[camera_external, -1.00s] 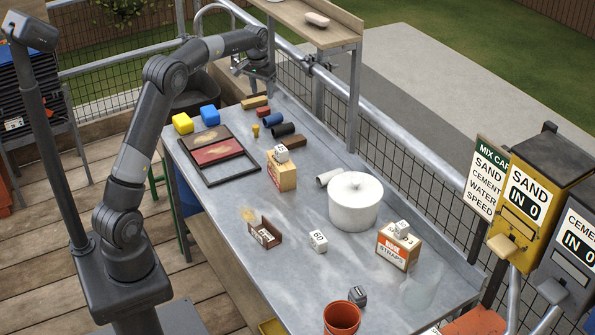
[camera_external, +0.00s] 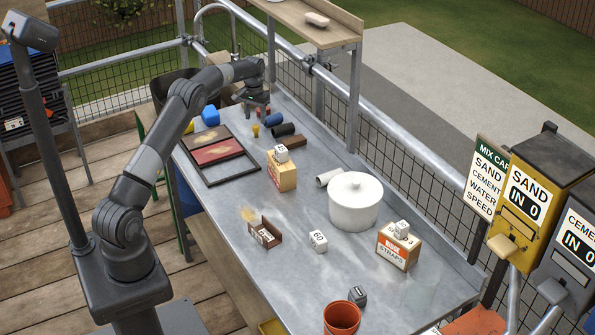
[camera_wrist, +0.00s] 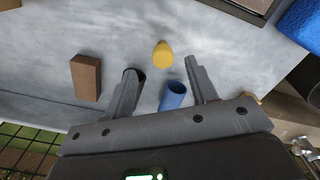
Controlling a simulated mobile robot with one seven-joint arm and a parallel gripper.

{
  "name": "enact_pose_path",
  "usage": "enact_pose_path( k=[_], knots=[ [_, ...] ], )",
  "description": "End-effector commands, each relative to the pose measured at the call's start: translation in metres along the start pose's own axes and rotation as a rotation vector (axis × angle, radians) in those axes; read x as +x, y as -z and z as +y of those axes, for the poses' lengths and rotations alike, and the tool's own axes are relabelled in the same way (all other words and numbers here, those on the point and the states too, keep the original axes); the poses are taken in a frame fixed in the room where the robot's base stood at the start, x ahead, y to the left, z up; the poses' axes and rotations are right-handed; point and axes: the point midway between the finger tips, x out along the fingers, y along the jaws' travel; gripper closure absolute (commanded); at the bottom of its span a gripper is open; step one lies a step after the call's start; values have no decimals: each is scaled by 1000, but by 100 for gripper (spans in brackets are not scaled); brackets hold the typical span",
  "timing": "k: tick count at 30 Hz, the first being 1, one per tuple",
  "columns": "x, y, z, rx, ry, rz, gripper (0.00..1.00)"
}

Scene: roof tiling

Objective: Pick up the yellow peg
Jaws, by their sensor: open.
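The yellow peg (camera_external: 256,131) stands on the metal table near its far end, between the black frame and the cylinders. In the wrist view the yellow peg (camera_wrist: 162,54) shows as a small rounded shape, just beyond the fingertips and roughly centred between them. My gripper (camera_external: 257,110) is low over the far end of the table, a little behind the peg. In the wrist view my gripper (camera_wrist: 162,70) is open, with nothing held between its fingers.
A blue cylinder (camera_wrist: 174,95) and a dark cylinder (camera_external: 284,129) lie close to the peg. A brown block (camera_wrist: 86,77) is at left in the wrist view. The black frame (camera_external: 243,168) and blue block (camera_external: 210,116) are nearby.

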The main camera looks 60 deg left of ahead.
Motion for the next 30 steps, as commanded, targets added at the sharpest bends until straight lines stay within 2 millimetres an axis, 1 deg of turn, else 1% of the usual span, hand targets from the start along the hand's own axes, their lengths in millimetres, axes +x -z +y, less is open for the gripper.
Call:
enact_pose_path(
  k=[5,7,12,15,17,22,23,30],
  knots=[
    [10,1,0,0,0,0,48],
    [17,1,-1,0,0,-1,48],
    [43,4,-3,0,0,-2,48],
    [54,4,-3,0,0,0,48],
    [57,4,-3,0,0,0,48],
    [57,4,-3,0,0,1,48],
    [57,4,-3,0,0,1,49],
    [56,4,-3,0,0,1,69]
  ],
)
